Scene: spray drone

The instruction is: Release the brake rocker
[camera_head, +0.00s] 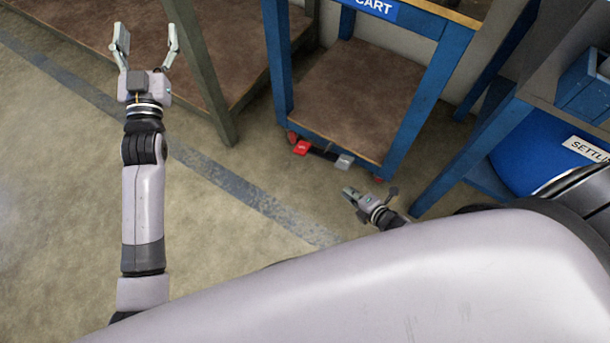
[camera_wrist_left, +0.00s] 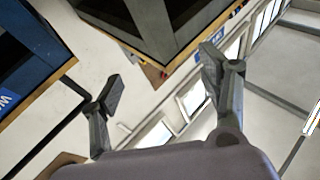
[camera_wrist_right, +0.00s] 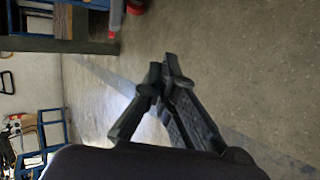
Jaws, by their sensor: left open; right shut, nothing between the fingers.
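The brake rocker (camera_head: 323,154) is a dark bar low at the front of the blue cart (camera_head: 421,95). It has a red pad (camera_head: 302,148) at its left end and a grey pad (camera_head: 344,161) at its right end. My right gripper (camera_head: 349,192) is shut and empty, just in front of and below the grey pad in the picture, apart from it. Its closed fingers also show in the right wrist view (camera_wrist_right: 160,80). My left gripper (camera_head: 147,38) is open and empty, far to the left; its spread fingers show in the left wrist view (camera_wrist_left: 160,70).
Red casters (camera_head: 292,137) sit under the cart. A brown-topped platform (camera_head: 100,25) with a grey post (camera_head: 203,70) stands left of the cart. A blue bench with a blue drum (camera_head: 540,150) is at the right. The floor (camera_head: 240,245) in front is clear.

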